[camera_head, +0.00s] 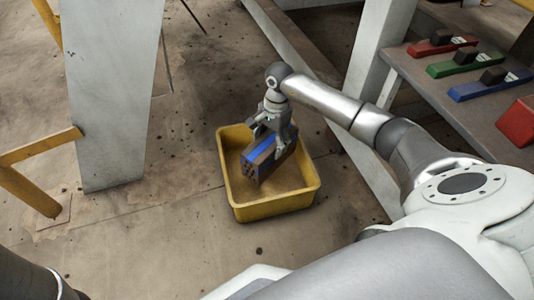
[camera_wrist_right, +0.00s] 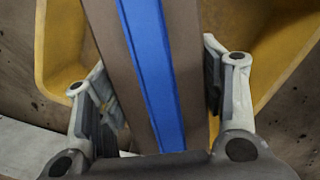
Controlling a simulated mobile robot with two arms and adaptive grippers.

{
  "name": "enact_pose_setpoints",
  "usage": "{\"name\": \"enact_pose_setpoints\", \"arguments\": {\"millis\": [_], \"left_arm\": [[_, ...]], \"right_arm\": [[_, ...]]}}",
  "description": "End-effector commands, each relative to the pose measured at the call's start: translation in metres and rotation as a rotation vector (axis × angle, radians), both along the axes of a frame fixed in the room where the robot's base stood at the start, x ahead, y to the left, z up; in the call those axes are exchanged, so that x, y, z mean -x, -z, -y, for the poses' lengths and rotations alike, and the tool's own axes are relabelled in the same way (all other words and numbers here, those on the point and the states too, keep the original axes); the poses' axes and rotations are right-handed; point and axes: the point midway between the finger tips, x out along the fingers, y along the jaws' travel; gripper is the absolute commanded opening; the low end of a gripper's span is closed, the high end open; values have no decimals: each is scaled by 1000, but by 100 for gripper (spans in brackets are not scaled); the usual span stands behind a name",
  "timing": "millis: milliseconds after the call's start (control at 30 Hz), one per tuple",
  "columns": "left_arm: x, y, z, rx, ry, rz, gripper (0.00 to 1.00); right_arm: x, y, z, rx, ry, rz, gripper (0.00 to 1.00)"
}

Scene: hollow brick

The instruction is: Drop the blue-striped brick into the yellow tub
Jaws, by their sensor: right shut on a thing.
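The blue-striped brick (camera_head: 262,161) is a brown hollow block with a blue band along it. My right gripper (camera_head: 270,140) is shut on the brick and holds it tilted over the yellow tub (camera_head: 278,207). In the right wrist view the brick (camera_wrist_right: 152,70) runs between the two fingers of the gripper (camera_wrist_right: 158,100), with the tub's yellow wall (camera_wrist_right: 58,50) behind it. The tub stands on the floor, and its bare inner bottom shows beside the brick. I cannot tell whether the brick's lower end touches the tub. My left gripper is not in view.
A grey bench (camera_head: 437,96) at the right bears red (camera_head: 441,44), green (camera_head: 465,64) and blue (camera_head: 489,85) holders with dark blocks, and a red box (camera_head: 517,122). A pale column (camera_head: 112,90) and yellow railing (camera_head: 30,165) stand at the left. Floor around the tub's left is clear.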

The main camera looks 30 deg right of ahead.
Motion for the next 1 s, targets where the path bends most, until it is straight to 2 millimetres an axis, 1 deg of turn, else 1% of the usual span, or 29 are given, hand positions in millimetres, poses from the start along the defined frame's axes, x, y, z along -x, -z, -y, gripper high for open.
{"name": "enact_pose_setpoints", "arguments": {"millis": [33,133,467,500,700,1000], "left_arm": [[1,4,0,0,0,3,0],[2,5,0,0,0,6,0],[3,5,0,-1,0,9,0],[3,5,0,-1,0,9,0],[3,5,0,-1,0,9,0],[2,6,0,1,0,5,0]], "right_arm": [[-2,3,0,-3,1,5,0],[-2,6,0,-2,1,6,0],[-2,7,0,-2,1,6,0],[-2,7,0,-2,1,6,63],[-1,8,0,-1,1,4,87],[1,11,0,2,1,-3,87]]}}
